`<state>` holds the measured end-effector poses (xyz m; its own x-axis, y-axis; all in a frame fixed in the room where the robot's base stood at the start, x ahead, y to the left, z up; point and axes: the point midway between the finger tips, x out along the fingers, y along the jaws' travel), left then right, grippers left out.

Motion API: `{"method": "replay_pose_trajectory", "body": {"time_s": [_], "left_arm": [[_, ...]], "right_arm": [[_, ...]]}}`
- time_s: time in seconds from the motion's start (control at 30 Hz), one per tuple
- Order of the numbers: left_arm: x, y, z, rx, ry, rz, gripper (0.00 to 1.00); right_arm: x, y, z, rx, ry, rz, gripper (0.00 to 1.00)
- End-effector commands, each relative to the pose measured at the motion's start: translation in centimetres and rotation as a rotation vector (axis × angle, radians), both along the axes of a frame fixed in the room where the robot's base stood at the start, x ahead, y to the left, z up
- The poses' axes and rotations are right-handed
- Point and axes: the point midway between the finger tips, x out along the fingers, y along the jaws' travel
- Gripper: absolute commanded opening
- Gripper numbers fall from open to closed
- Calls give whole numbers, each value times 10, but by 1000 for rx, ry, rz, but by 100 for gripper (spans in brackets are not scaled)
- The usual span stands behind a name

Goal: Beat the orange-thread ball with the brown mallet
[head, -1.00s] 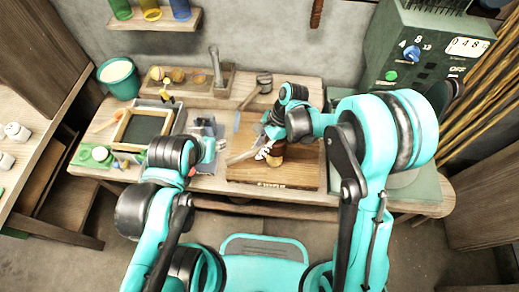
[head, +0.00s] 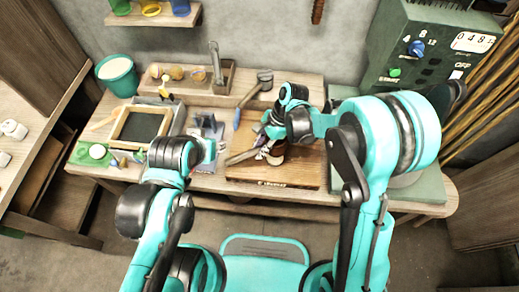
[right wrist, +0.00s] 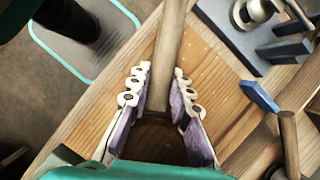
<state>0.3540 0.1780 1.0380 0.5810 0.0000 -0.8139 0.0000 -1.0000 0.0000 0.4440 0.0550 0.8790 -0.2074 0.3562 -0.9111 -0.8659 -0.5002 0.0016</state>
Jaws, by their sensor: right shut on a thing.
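My right gripper (right wrist: 160,85) is shut on the brown mallet (right wrist: 165,50), low over the wooden board. The mallet's pale handle runs out between the fingers, and its darker end lies near the palm. In the head view the handle (head: 241,157) points left from the gripper (head: 268,145). Several small balls, one of them tan-orange (head: 155,72), sit in a wooden rack (head: 222,85) at the back; their thread colours are too small to tell apart surely. My left gripper (head: 208,150) is by a grey-blue clamp device; its fingers are not clear.
The wooden board (head: 300,175) lies under my right gripper. A second hammer (head: 264,78) lies behind it. A dark framed panel (head: 140,125), a teal bucket (head: 117,75) and a green control box (head: 425,60) stand around. The board's right part is free.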

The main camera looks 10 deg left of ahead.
Motion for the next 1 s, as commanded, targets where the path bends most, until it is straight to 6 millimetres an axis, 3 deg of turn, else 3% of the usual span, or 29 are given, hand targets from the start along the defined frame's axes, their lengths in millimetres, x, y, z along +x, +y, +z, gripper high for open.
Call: {"method": "replay_pose_trajectory", "body": {"time_s": [0.03,0.1,0.47,0.8,1.0], "left_arm": [[0,0,10,0,0,0,40],[0,0,13,0,0,0,40],[0,0,15,0,0,0,40],[0,0,45,0,0,0,40],[0,0,43,0,0,0,40]], "right_arm": [[0,0,13,0,0,0,0],[0,0,18,0,0,0,0],[0,0,22,1,1,0,0],[0,0,67,1,1,0,0],[0,0,65,0,0,0,0]]}}
